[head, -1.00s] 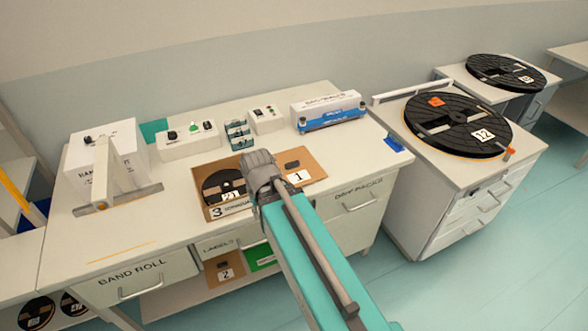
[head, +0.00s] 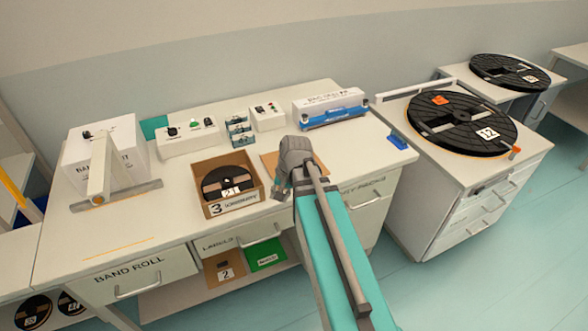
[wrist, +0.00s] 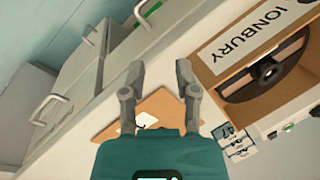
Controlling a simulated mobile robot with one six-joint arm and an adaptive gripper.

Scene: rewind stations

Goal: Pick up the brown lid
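The brown lid (head: 268,160) lies flat on the workbench, right of an open brown box (head: 204,199) labelled 3. My gripper and wrist hide most of it in the head view. In the wrist view the lid (wrist: 165,104) shows beyond and between the fingers, partly covered by my gripper body, with a piece of white label visible. My gripper (wrist: 161,70) is open, with nothing between its fingertips. In the head view my gripper (head: 280,191) is over the lid's near left part; I cannot tell whether it touches.
The box holds a black reel (head: 228,182) and stands close to the gripper's left. Large black reels (head: 450,120) rest on cabinets at right. The bench's front left is clear.

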